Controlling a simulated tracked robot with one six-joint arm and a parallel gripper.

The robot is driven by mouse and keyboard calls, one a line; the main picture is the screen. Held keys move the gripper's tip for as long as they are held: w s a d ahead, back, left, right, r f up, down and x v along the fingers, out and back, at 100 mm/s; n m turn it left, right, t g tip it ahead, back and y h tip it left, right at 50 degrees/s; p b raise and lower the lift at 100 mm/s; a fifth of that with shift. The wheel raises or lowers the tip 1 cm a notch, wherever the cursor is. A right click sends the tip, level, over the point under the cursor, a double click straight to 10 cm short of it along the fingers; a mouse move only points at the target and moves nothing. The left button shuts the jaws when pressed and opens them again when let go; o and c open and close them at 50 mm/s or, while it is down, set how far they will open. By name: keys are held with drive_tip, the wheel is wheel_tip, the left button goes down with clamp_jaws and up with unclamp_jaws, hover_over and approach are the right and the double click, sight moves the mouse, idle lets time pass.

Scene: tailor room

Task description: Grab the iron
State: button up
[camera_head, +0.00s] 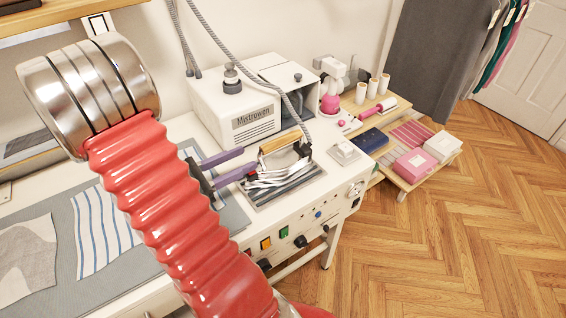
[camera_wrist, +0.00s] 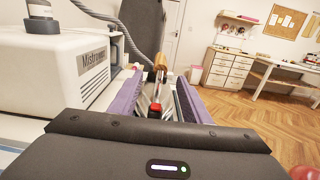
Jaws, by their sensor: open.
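The iron (camera_head: 282,169) has a shiny metal body and a tan wooden handle, and stands on a dark striped rest (camera_head: 297,184) on the white ironing table. My gripper (camera_head: 243,163) is just left of it, with two purple-padded fingers spread apart and pointing at the iron. In the wrist view the iron (camera_wrist: 157,82) shows between the two fingers of my gripper (camera_wrist: 158,90), toward their far ends. The fingers are open. I cannot tell whether they touch the iron. My dark gripper body hides its near lower part.
A white steam box (camera_head: 245,100) stands behind the iron, with a grey hose (camera_head: 265,82) rising from the iron. Striped cloth (camera_head: 105,230) lies on the table at left. Switches and knobs (camera_head: 283,232) line the table's front. A low wooden shelf (camera_head: 440,165) with boxes stands at right.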

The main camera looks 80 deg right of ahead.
sight(283, 141)
drive_tip(key=shift+x, duration=4.3)
drive_tip(key=shift+s, duration=0.1)
drive_tip(key=shift+x, duration=2.5)
drive_tip(key=shift+f, duration=0.1)
drive_tip(key=shift+c, duration=0.3)
clamp_jaws()
